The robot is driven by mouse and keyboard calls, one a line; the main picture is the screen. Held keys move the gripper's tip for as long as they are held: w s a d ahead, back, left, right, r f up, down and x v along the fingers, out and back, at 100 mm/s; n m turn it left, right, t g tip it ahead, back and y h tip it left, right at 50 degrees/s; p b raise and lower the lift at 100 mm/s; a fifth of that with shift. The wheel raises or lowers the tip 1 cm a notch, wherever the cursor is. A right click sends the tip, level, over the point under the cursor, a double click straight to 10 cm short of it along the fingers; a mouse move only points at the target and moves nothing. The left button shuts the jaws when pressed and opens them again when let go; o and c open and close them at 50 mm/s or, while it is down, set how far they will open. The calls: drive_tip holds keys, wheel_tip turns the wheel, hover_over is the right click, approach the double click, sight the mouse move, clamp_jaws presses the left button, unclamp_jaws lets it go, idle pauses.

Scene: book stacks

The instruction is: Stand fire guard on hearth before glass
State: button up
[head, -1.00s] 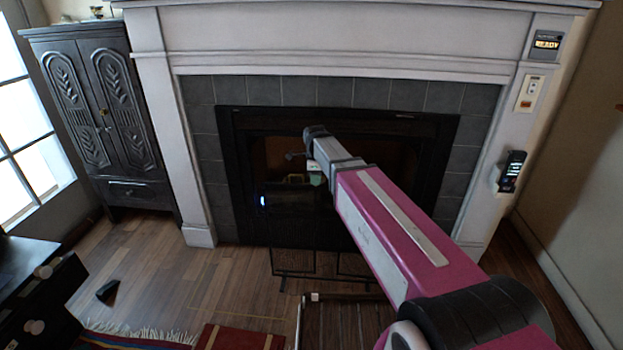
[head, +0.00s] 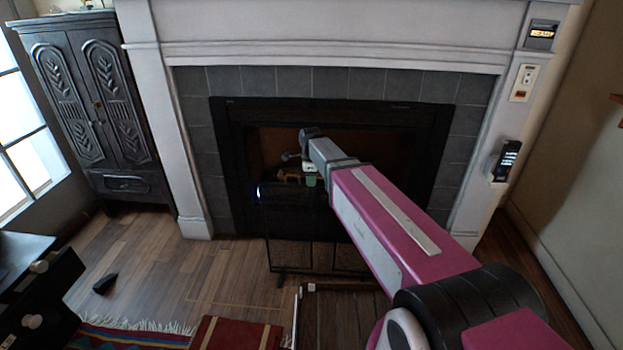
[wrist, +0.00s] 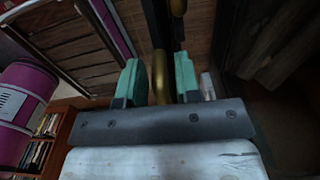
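The fire guard (head: 318,258) is a dark framed screen with a see-through panel. It stands roughly upright, feet at the wooden floor, before the dark fireplace (head: 232,150); its upper part blends into the black surround. In the head view my gripper (head: 301,179) is at the guard's top, partly hidden by my arm. In the wrist view a brass handle (wrist: 160,75) lies between my gripper's teal pads (wrist: 161,82), with narrow gaps seemingly on both sides. The glass and the exact distance from guard to fireplace are hard to make out.
A slatted wooden piece (head: 335,318) stands close in front of the guard. A red book-like item (head: 235,334) and striped rug (head: 125,337) lie lower left. A dark cabinet (head: 95,110) stands left of the white mantel (head: 330,32). Floor left of the guard is mostly clear.

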drive_tip(key=shift+o, duration=0.2)
wheel_tip(320, 180, up, 12)
drive_tip(key=s+d+f+n, duration=1.8)
drive_tip(key=d, duration=0.3)
drive_tip(key=shift+s+f+n, duration=0.15)
drive_tip(key=shift+s+n, duration=0.15)
drive_tip(key=shift+s, duration=0.1)
